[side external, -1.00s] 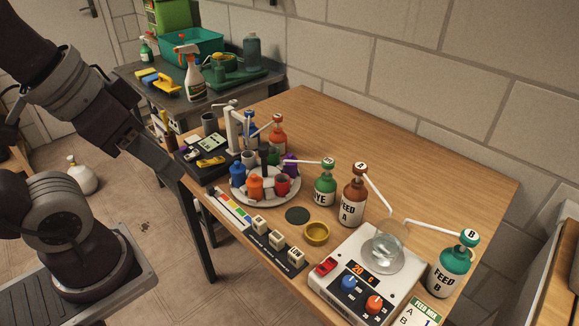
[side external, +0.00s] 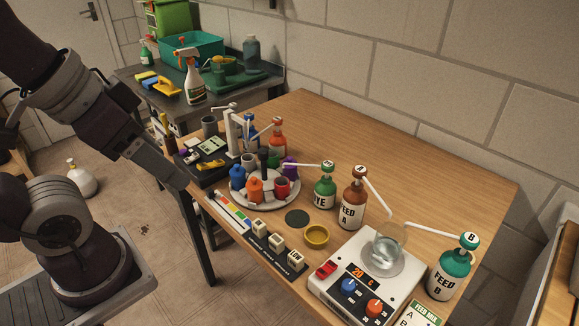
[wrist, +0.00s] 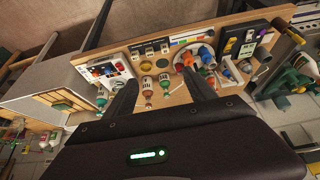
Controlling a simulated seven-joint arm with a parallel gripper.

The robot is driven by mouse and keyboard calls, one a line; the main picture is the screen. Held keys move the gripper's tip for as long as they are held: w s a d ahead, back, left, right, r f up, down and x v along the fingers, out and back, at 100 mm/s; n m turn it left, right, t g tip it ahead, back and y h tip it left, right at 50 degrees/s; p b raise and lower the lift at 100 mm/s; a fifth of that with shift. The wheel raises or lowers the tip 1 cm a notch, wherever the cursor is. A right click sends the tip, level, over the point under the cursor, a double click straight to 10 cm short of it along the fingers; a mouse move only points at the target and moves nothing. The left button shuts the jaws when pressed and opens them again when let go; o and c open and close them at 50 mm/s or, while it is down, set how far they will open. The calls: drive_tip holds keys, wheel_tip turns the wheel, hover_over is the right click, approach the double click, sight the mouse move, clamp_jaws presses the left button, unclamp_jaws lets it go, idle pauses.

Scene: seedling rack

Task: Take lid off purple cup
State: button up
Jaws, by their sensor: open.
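The purple cup (side external: 291,164) stands at the back right of the round white carousel (side external: 268,204), partly hidden by nearby cups. It is too small to make out its lid clearly. Blue (side external: 238,178), orange (side external: 255,190) and red (side external: 281,188) cups stand around the same carousel. My gripper (wrist: 160,76) is open and empty in the wrist view, its two dark fingers spread well apart, away from the cups. In the side view the end of my arm is at the table's left edge, left of the carousel; its fingertips are not clear there.
Pump bottles, the green one (side external: 325,193) and brown Feed A (side external: 352,205), stand right of the carousel, their spouts reaching out. The table's back right is clear.

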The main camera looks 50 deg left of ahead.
drive_tip(key=m+g, duration=0.6)
drive_tip(key=m, duration=1.4)
hover_over(290, 157)
drive_tip(key=s, duration=0.1)
wheel_tip(290, 157, down, 15)
drive_tip(key=shift+f, duration=0.1)
drive_tip(key=f, duration=0.4)
drive_tip(key=w+f, duration=0.1)
drive_tip(key=f, duration=0.1)
drive_tip(key=shift+f, duration=0.5)
drive_tip(key=c, duration=1.4)
